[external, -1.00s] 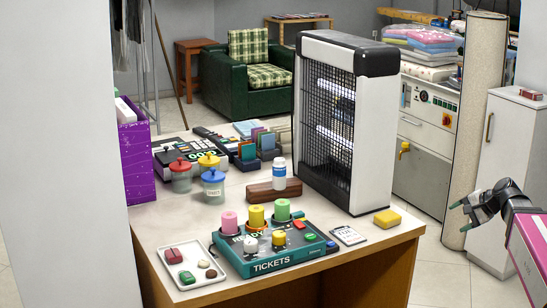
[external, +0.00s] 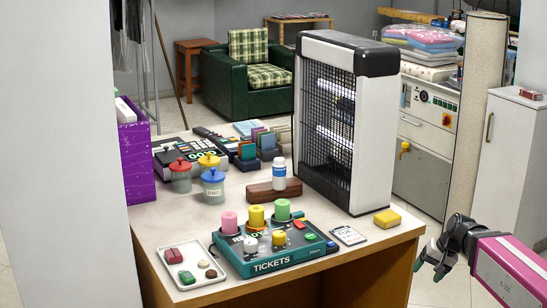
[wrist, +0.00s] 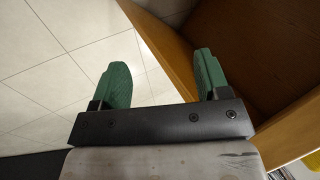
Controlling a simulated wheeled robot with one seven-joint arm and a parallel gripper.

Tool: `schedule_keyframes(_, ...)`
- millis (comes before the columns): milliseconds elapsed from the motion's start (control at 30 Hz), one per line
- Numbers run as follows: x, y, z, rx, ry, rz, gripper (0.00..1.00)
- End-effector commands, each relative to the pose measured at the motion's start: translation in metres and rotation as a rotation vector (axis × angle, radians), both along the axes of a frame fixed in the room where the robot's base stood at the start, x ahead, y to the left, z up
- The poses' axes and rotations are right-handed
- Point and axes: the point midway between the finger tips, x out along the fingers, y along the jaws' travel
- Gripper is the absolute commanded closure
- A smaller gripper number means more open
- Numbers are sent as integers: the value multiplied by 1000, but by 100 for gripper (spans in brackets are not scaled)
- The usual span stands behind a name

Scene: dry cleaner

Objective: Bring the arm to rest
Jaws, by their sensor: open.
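My gripper (external: 428,268) is in the external view at the right, beside the right end of the counter and a little below its top. It is open and empty. My pink and grey arm runs off to the right edge behind it. In the wrist view my gripper (wrist: 160,80) shows two green fingers set wide apart with nothing between them. Pale floor tiles show under the left finger and the counter's brown wooden side lies behind the right one.
The counter (external: 345,262) carries a green tickets box (external: 270,265), a tray (external: 187,284), a yellow sponge (external: 387,218) and a tall heater-like unit (external: 345,120). A white cabinet (external: 511,150) and a beige column (external: 478,110) stand behind my arm. Open floor lies right of the counter.

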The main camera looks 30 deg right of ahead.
Motion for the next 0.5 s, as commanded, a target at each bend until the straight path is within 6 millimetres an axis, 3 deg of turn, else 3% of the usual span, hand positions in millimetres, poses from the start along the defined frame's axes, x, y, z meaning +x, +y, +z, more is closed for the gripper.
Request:
schedule_keyframes(100, -4, 38, -21, -62, 46, 119, 31)
schedule_keyframes(500, -31, 141, -78, -280, 172, 515, 31)
